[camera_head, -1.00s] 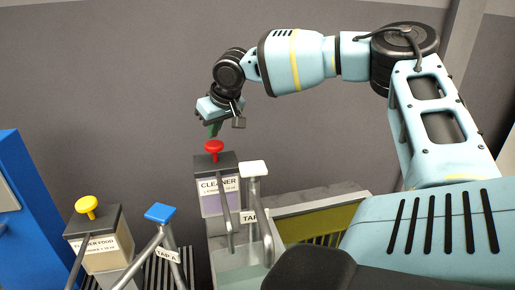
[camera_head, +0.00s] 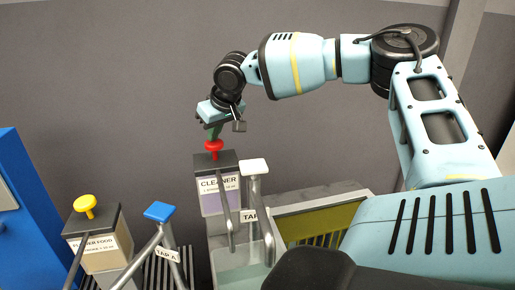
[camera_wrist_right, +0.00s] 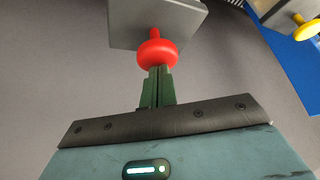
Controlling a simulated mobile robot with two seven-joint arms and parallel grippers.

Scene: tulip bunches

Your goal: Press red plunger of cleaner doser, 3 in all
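The cleaner doser (camera_head: 214,192) is a box with a grey top and a "CLEANER" label, standing near the middle of the head view. Its red plunger (camera_head: 214,146) sticks up from the top, with some stem showing under the cap. My right gripper (camera_head: 213,138) is right above the plunger, pointing down. In the right wrist view its fingers (camera_wrist_right: 156,82) are together and their tips meet the red plunger (camera_wrist_right: 156,52); whether they touch or sit just clear is hard to tell. Nothing shows between the fingers. My left gripper is not in view.
A white-topped tap (camera_head: 254,167) stands close to the right of the doser, over a basin (camera_head: 240,256). A flower food doser with a yellow plunger (camera_head: 86,203) and a blue-topped tap (camera_head: 160,212) stand at the left. A blue cabinet (camera_head: 25,195) is at the left edge.

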